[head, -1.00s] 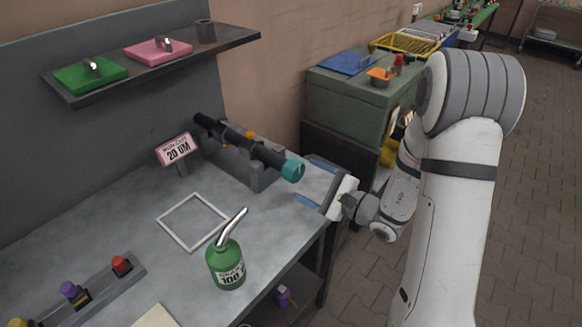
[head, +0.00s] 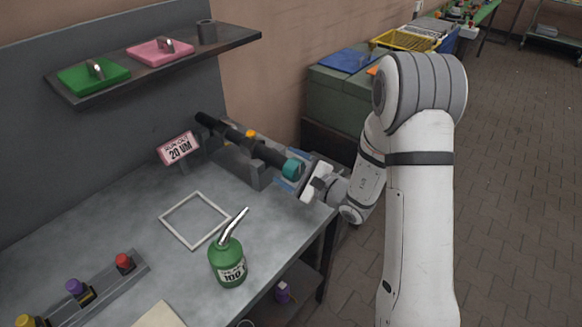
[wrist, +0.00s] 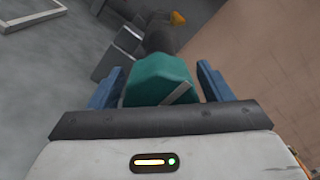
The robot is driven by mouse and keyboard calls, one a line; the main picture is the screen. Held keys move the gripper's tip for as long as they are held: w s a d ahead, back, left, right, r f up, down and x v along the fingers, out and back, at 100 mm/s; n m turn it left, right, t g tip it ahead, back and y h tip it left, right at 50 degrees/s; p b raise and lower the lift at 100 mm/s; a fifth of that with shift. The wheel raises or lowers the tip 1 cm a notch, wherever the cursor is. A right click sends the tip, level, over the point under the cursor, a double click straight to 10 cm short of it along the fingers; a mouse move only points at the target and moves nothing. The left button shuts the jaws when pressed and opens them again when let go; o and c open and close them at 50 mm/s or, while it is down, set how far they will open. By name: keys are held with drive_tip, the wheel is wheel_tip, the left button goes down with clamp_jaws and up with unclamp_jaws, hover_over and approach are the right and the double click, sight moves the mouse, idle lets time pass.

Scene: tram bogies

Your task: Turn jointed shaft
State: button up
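The jointed shaft (head: 225,132) is a black rod lying across a grey cradle on the workbench, with an orange mark (head: 251,134) on top near its middle. Its near end carries a teal knob (head: 292,169). In the wrist view the teal knob (wrist: 155,82) lies between the two blue fingers of my gripper (wrist: 160,88), and a grey line runs across the knob's face. My gripper (head: 296,172) stands around the knob's end. The fingers are apart, with a narrow gap on each side of the knob in the wrist view.
A green oil can (head: 228,262) and a white square frame (head: 193,219) are on the bench. A shelf (head: 165,62) hangs above. A green cabinet (head: 336,98) stands beyond the bench's right end.

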drive_tip(key=c, duration=0.9)
drive_tip(key=shift+m, duration=0.3)
